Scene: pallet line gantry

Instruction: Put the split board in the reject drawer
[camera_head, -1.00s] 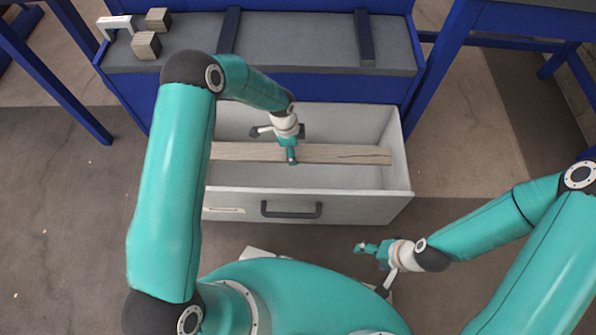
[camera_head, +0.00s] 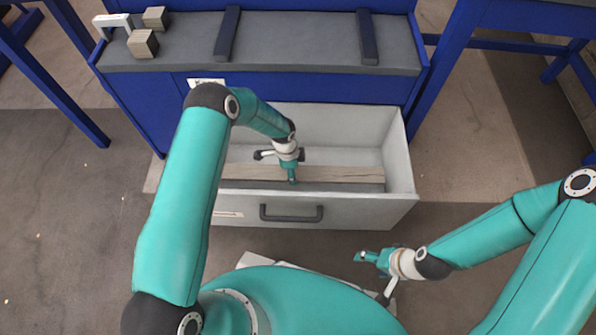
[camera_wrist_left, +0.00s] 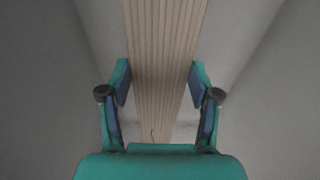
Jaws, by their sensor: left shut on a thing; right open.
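The split board (camera_head: 338,173) is a long, pale wooden plank inside the open reject drawer (camera_head: 365,212), lying lengthwise along it, low behind the front panel. My left gripper (camera_head: 291,176) reaches down into the drawer and is shut on the board near its middle. In the left wrist view the board (camera_wrist_left: 165,50) runs between the two fingers (camera_wrist_left: 158,85), with a short dark crack near the palm. I cannot tell whether the board touches the drawer floor. My right gripper (camera_head: 362,256) is open and empty, in front of the drawer and to the right.
The drawer sits under a blue bench with a grey top (camera_head: 290,45). Two dark bars (camera_head: 367,38) lie across the top. Two small wooden blocks (camera_head: 143,43) and a pale bracket (camera_head: 113,22) are at its left end. Another blue table (camera_head: 520,18) stands at right.

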